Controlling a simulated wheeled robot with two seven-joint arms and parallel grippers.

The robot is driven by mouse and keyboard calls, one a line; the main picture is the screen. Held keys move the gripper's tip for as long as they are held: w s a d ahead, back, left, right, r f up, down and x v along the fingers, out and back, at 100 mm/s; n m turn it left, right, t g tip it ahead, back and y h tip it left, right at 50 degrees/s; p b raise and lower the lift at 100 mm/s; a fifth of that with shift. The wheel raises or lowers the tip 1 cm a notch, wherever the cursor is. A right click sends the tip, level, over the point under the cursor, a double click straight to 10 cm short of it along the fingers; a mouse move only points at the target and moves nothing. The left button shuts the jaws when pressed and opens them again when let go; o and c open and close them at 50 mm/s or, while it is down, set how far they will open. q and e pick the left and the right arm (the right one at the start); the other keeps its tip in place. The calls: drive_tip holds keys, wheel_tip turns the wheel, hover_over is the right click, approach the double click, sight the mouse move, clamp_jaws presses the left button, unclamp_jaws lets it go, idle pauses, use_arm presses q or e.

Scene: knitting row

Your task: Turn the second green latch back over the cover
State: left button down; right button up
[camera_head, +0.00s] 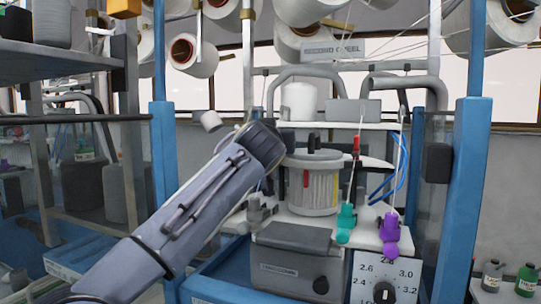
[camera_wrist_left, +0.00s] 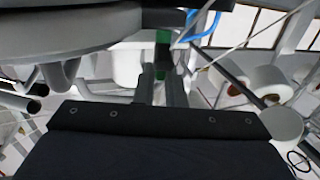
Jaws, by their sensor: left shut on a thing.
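A green latch (camera_wrist_left: 163,37) with a dark middle part shows at the top centre of the left wrist view. My left gripper (camera_wrist_left: 161,76) is shut on it, with a green part between the two grey fingers. In the head view my left arm reaches in from the left to the knitting machine, and its wrist hides the gripper and the latch. The large grey round part at upper left of the wrist view (camera_wrist_left: 70,42) may be the cover; I cannot tell. In the head view the ribbed cylinder (camera_head: 322,192) stands right of my wrist. My right gripper is in neither view.
A teal yarn guide (camera_head: 346,219) and a purple one (camera_head: 390,230) stand right of the cylinder. A dial plate (camera_head: 405,272) and grey box (camera_head: 292,262) are below. Blue posts (camera_head: 468,190) flank the machine. White yarn cones (camera_head: 195,52) hang above, with thin yarns crossing.

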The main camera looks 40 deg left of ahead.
use_arm(q)
drive_tip(key=shift+w+d+n+g+y+p, duration=0.1)
drive_tip(key=shift+d+n+g+y+p, duration=0.05)
drive_tip(key=shift+n+g+y, duration=0.65)
drive_tip(key=shift+w+d+n+g+y+p, duration=0.1)
drive_tip(key=shift+w+n+g+y+p, duration=0.1)
drive_tip(key=shift+n+g+y, duration=0.55)
drive_tip(key=shift+w+d+n+g+y+p, duration=0.1)
drive_tip(key=shift+d+n+g+y+p, duration=0.05)
drive_tip(key=shift+n+g+y, duration=0.7)
drive_tip(key=shift+y, duration=0.3)
drive_tip(key=c, duration=1.5)
unclamp_jaws()
drive_tip(key=b+v, duration=0.1)
drive_tip(key=v, duration=0.7)
drive_tip(key=shift+b, duration=0.3)
